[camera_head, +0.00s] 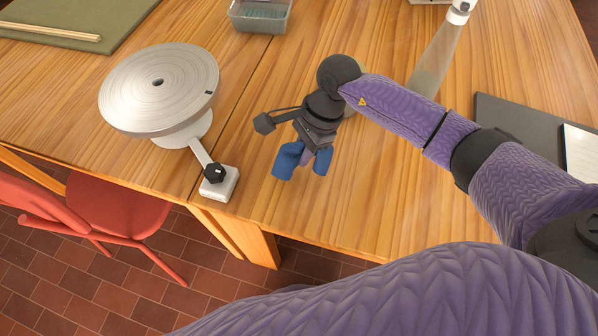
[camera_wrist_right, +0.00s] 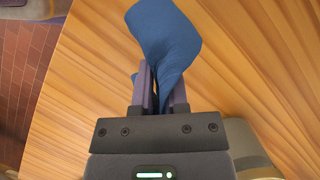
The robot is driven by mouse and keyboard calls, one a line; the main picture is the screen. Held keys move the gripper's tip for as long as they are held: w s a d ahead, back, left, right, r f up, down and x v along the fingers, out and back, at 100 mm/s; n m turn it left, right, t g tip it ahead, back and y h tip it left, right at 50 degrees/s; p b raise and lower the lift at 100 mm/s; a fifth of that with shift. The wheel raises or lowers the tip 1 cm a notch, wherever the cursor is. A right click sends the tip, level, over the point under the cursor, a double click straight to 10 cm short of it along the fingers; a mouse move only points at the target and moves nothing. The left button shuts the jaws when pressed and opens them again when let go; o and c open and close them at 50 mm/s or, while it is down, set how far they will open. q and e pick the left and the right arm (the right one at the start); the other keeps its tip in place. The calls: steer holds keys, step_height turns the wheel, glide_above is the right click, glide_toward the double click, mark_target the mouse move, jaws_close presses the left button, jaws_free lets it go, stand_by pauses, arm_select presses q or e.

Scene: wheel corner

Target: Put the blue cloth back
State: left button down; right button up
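The blue cloth (camera_head: 288,160) hangs in folds from my right gripper (camera_head: 312,158), over the wooden table. In the right wrist view the cloth (camera_wrist_right: 165,38) is pinched between the two fingers of my right gripper (camera_wrist_right: 160,88), and most of it bulges out past the fingertips. I cannot tell whether its lower edge touches the table. My left gripper is not in either view.
A round metal turntable (camera_head: 158,88) with a small white pedal block (camera_head: 219,184) stands on the left. A grey bin (camera_head: 260,15) and green mat (camera_head: 75,22) are at the back. A dark board (camera_head: 510,118) lies right. A red chair (camera_head: 110,205) stands in front.

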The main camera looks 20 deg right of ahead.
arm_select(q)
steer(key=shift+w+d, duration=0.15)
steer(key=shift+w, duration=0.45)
arm_select(e)
steer(key=o, duration=1)
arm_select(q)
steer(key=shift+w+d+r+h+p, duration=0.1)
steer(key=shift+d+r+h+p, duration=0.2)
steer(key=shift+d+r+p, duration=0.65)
arm_select(e)
steer(key=v, duration=1)
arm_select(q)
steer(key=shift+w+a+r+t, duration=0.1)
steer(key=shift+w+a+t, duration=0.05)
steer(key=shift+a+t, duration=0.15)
